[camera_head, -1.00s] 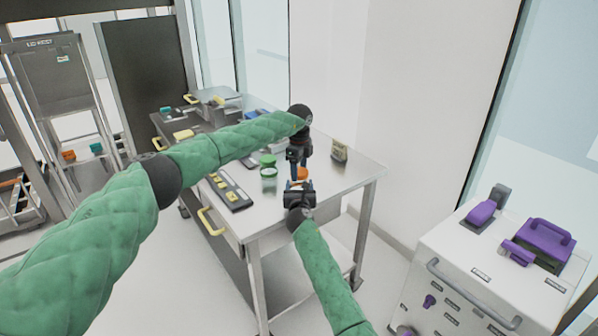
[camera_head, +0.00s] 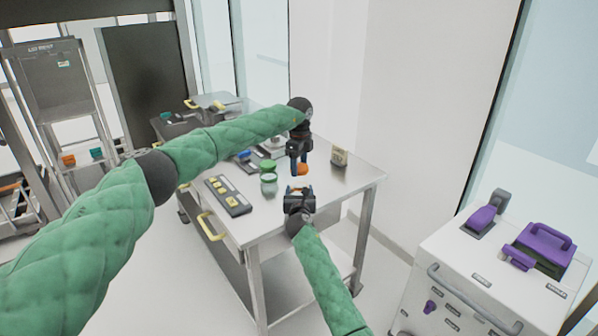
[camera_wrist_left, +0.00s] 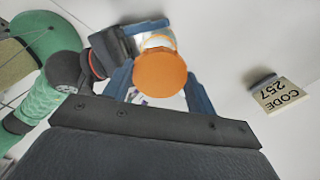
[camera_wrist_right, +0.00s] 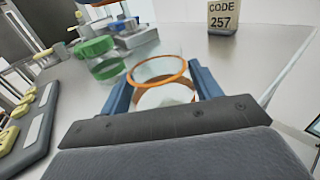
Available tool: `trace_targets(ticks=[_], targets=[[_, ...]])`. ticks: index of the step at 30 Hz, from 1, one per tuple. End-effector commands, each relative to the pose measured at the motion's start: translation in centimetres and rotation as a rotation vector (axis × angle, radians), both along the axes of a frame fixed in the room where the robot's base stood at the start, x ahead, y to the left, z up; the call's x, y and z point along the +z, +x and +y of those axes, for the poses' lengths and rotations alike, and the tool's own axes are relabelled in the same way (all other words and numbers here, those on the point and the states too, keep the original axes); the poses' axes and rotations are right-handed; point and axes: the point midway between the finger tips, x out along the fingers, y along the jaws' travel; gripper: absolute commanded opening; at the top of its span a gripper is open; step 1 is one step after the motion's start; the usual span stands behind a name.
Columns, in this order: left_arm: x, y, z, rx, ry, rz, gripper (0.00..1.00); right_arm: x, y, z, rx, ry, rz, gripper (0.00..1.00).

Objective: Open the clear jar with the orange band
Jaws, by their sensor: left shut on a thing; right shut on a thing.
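My left gripper (camera_head: 300,167) is shut on an orange lid (camera_head: 302,169), held above my right gripper. The lid fills the space between the fingers in the left wrist view (camera_wrist_left: 161,74); part of the jar's pale mouth (camera_wrist_left: 157,41) shows behind it. My right gripper (camera_head: 299,191) is shut on the clear jar, below the lid. In the right wrist view the jar's orange band (camera_wrist_right: 158,69) rings its mouth, which looks uncovered, with something whitish inside. The jar and lid look apart. The jar's lower part is hidden by my right gripper.
A clear jar with a green lid (camera_head: 268,166) stands left of my grippers. A "CODE 257" sign (camera_head: 339,157) stands at the back right. A dark rack with yellow pieces (camera_head: 228,195) lies at the table's left. A cabinet with purple handles (camera_head: 490,270) stands at the right.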

Motion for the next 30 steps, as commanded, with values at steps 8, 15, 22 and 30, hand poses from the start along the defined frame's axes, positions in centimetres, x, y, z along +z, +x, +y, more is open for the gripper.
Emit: trace_targets(ticks=[8, 15, 22, 30], targets=[[0.8, 0.0, 0.0, 0.000, 0.000, 0.001, 0.29, 0.0, 0.0, 0.0, 0.000, 0.000, 0.000, 0.00], [0.8, 0.0, 0.0, 0.000, 0.000, 0.001, 0.29, 0.0, 0.0, 0.0, 0.000, 0.000, 0.000, 0.89], [0.7, 0.0, 0.0, 0.000, 0.000, 0.000, 0.29, 0.0, -0.1, 0.0, 0.000, 0.000, 0.000, 0.89], [0.5, 0.0, 0.0, 0.000, 0.001, 0.000, 0.29, -0.2, -2.9, -0.1, 0.000, -0.001, 0.000, 0.89]])
